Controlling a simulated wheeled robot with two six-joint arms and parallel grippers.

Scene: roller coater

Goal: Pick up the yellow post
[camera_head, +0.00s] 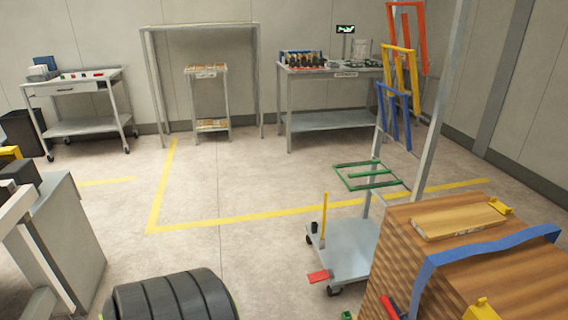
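The yellow post (325,214) is thin and stands upright near the left edge of a low grey wheeled cart (342,252), right of the picture's middle. A small dark piece (315,228) is beside its lower part. A red flat piece (318,277) sticks out low at the cart's front left corner. Nothing is seen holding the post. Neither of my grippers can be made out in the head view.
A wooden block stack (478,262) with a blue band stands at the lower right, near the cart. Black ribbed rollers or tyres (172,297) are at the bottom. A grey cabinet (68,230) stands at left. Open floor (220,240) lies left of the cart. Tables line the back wall.

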